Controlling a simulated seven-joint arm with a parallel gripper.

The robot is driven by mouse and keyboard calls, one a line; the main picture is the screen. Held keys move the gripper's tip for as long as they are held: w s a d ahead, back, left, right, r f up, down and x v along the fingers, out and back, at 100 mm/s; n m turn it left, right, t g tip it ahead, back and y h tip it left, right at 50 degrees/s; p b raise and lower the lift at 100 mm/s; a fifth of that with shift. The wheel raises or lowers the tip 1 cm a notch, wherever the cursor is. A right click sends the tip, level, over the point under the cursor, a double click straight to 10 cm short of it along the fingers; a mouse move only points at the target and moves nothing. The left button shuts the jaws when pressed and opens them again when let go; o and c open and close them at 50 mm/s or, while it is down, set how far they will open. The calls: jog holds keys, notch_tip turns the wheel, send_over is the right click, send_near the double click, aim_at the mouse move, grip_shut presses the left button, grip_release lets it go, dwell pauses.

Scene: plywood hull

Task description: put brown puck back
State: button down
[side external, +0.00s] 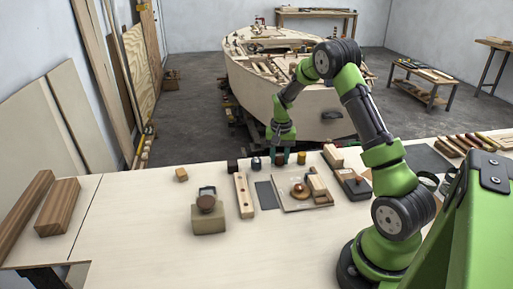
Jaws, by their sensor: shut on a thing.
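My gripper (280,158) points down at the back of the workbench, shut on a small dark brownish thing (279,161) that looks like the brown puck. The fingers hide most of it, and I cannot tell whether it touches the bench.
In front lie a light wooden bar (244,196), a dark flat plate (267,195) and a board (292,206) bearing a round reddish-brown piece (300,191). A block (208,220) with a brown round top stands front left. The bench's front is clear.

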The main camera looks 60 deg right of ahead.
aim_at(280, 155)
jog(key=shift+f, duration=0.3)
jog(key=shift+f, duration=0.15)
jog(key=c, duration=0.7)
grip_release()
notch_tip(280, 155, up, 12)
jog(key=s+a+r+n+t, duration=0.1)
jog(key=a+r+n+t, duration=0.1)
jog(key=a+r, duration=0.65)
jog(key=s+a+r+n+t, duration=0.1)
jog(key=s+a+n, duration=0.1)
jog(key=s+a, duration=0.3)
jog(key=s+a+r+n+t+y, duration=0.1)
jog(key=s+a+n+t, duration=0.1)
jog(key=s+a, duration=0.3)
jog(key=s+a+r+n+t+y, duration=0.1)
jog(key=s+a+n+t, duration=0.1)
jog(key=s+a, duration=0.3)
jog(key=shift+s+a+r, duration=0.1)
jog(key=shift+a+r, duration=0.1)
jog(key=shift+a, duration=0.95)
jog(key=shift+a+r, duration=0.2)
jog(key=shift+a, duration=0.95)
